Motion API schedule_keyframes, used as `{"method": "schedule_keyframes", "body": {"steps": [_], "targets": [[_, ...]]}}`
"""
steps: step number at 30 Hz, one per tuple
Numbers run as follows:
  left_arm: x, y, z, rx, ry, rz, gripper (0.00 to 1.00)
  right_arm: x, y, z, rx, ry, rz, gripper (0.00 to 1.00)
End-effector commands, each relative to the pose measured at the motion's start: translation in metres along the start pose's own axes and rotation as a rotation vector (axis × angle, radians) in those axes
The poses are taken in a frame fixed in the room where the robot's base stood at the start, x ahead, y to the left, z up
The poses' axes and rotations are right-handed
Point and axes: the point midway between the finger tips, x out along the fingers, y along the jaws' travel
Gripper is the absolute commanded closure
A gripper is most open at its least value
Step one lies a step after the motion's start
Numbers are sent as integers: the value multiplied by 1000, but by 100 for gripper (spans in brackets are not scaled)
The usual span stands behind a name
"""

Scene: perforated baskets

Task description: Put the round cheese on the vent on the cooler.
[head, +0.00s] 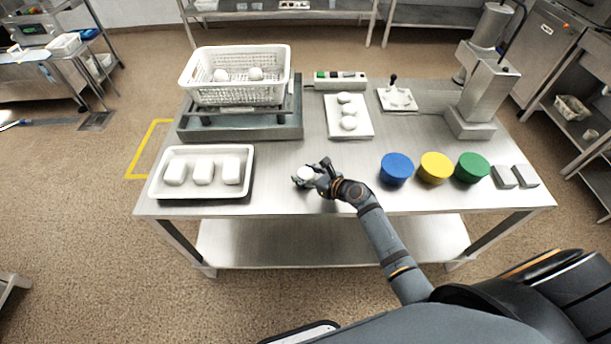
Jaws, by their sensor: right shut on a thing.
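My right gripper (318,178) is shut on a round white cheese (305,174) at the front middle of the steel table, in the head view. The fingers hide part of the cheese, and I cannot tell whether it touches the table. Two more round white cheeses lie in the white perforated basket (235,93). Several white round pieces (348,123) lie on a white board (363,130). No part is clearly recognisable as the cooler or its vent. My left gripper is not in view.
The basket stands over a grey trough (240,131). A white tray (203,190) holds white blocks at the front left. Blue (396,171), yellow (435,168) and green (472,168) round pieces and two grey blocks (504,177) are at right. A steel column device (485,95) stands behind them.

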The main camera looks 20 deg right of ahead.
Motion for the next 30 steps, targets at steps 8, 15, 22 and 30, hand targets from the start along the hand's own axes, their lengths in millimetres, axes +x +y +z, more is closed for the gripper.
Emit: {"method": "schedule_keyframes", "body": {"steps": [8,15,22,30], "targets": [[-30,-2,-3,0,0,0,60,-67,3,48,-8,3,0,85],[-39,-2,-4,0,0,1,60,-139,10,53,-7,7,3,85],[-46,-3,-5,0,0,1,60,-169,12,54,-2,2,1,85],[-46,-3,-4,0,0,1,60,-173,12,54,0,-1,0,85]]}}
